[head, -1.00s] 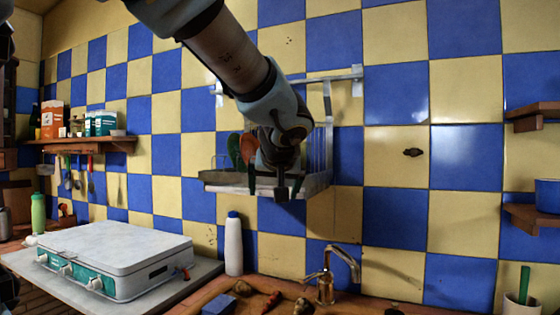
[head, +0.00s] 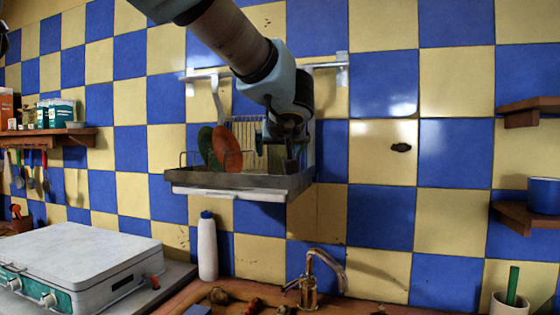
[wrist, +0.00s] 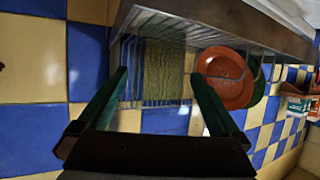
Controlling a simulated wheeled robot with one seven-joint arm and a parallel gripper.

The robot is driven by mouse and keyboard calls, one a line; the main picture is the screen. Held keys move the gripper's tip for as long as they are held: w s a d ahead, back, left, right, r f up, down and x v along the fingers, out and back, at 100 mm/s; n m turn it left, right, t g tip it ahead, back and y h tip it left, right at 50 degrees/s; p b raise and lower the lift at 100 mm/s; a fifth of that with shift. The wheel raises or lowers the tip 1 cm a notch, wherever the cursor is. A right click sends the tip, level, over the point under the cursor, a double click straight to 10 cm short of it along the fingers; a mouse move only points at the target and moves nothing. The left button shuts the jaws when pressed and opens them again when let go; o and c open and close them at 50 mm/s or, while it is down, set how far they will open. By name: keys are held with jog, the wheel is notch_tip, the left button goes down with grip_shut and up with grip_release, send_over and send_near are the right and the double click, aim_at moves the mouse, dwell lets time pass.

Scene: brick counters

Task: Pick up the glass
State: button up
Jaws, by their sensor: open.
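I cannot clearly make out a glass in either view. A wall-hung dish rack (head: 230,192) holds an orange plate (head: 228,148) and a green plate (head: 206,146) at its left. My gripper (head: 290,165) is at the right part of the rack, and my wrist hides what is behind it. In the wrist view, my gripper (wrist: 158,74) has its two green fingers spread apart, with nothing visibly held. Between and beyond them are the rack's wires and a yellowish textured patch (wrist: 165,72) that I cannot identify. The orange plate (wrist: 226,78) is right of the fingers there.
A hanging rail (head: 330,66) runs above the rack. Below stand a white bottle (head: 207,248) and a tap (head: 312,280). A white-topped stove (head: 75,258) is at lower left. Wooden shelves are on both sides, with a blue pot (head: 544,195) on the right one.

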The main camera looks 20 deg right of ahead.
aim_at(280, 157)
jog(key=shift+p+x, duration=1.4)
jog(key=shift+x, duration=1.25)
jog(key=shift+s+d+f, duration=0.1)
jog(key=shift+c, duration=0.2)
jog(key=c, duration=1.4)
